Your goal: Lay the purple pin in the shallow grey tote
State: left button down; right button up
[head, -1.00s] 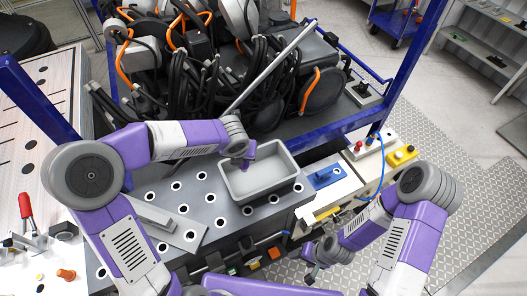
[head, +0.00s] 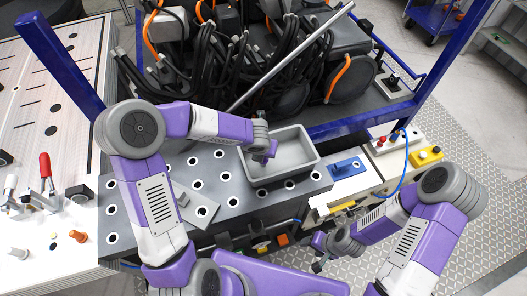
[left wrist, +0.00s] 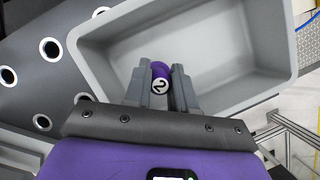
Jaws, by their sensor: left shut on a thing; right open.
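The shallow grey tote (head: 305,150) sits on the dark perforated work surface, near its right end. It also fills the upper part of the left wrist view (left wrist: 270,80). My left gripper (head: 264,160) is over the left part of the tote. In the left wrist view my left gripper (left wrist: 161,80) is shut on the purple pin (left wrist: 161,71), whose round end carries a white "2". The pin's lower part is hidden, so I cannot tell whether it touches the tote's floor. My right gripper (head: 318,265) hangs low, away from the tote, open and apparently empty.
A drive unit with black and orange cables (head: 270,60) stands behind the tote inside a blue frame (head: 370,123). Right of the tote are a blue block (head: 345,167) and a yellow part (head: 429,154). A red-handled clamp (head: 45,168) stands at left.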

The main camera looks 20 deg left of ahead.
pick_arm(q)
jog(key=c, duration=0.9)
grip_release()
jog(key=shift+f, duration=0.1)
jog(key=shift+c, duration=0.2)
jog(key=shift+r, duration=0.2)
jog(key=p+v, duration=0.3)
jog(key=v, duration=0.9)
